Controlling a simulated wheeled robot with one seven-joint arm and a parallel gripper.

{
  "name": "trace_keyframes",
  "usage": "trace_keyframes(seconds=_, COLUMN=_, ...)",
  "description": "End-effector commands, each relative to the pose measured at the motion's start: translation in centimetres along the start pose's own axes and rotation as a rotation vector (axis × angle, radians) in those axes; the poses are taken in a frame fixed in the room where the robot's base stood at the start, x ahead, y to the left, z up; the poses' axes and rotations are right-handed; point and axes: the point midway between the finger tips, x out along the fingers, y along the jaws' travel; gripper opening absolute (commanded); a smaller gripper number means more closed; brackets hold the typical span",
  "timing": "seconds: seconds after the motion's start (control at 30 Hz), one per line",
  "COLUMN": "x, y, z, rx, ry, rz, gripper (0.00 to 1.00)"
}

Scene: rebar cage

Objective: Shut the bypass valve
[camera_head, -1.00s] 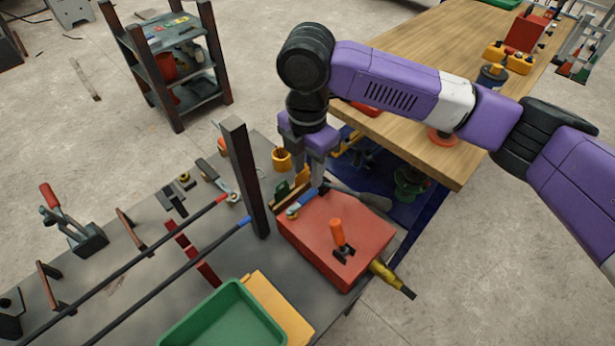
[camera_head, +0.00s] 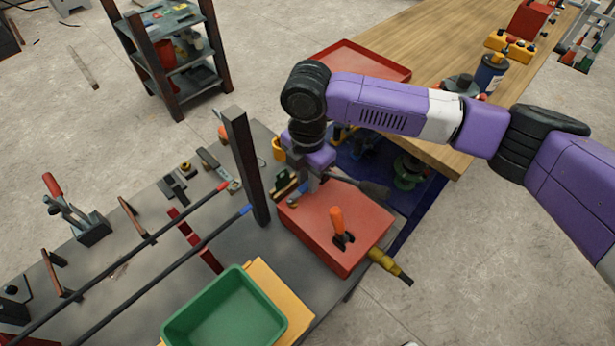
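A red box (camera_head: 335,232) sits at the right end of the grey bench. An orange lever (camera_head: 338,221) stands upright on its top. At the box's back left corner is a small brass fitting with a blue handle (camera_head: 304,208), which looks like a valve. I read no label, so I cannot tell if it is the bypass valve. My gripper (camera_head: 309,187) points down right at this fitting, over the box's back edge. Its fingertips partly hide the handle. I cannot tell if they touch it or how wide they are apart.
A dark post (camera_head: 246,165) stands close left of my gripper. A green bin (camera_head: 228,315) is at the bench front. A yellow-brass fitting (camera_head: 390,266) sticks out right of the box. A wooden table (camera_head: 440,70) with a red tray (camera_head: 360,62) lies behind my arm.

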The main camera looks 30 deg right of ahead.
Motion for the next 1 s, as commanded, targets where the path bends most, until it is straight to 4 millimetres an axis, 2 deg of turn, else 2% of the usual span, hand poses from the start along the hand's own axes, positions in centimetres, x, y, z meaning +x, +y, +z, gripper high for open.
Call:
trace_keyframes(seconds=0.03, x=-0.02, y=0.0, z=-0.01, rx=0.0, ry=0.0, rz=0.0, gripper=0.11)
trace_keyframes(seconds=0.1, x=-0.02, y=0.0, z=-0.01, rx=0.0, ry=0.0, rz=0.0, gripper=0.0)
trace_keyframes(seconds=1.0, x=-0.08, y=0.02, z=-0.06, rx=-0.001, ry=0.001, rz=0.001, gripper=0.0)
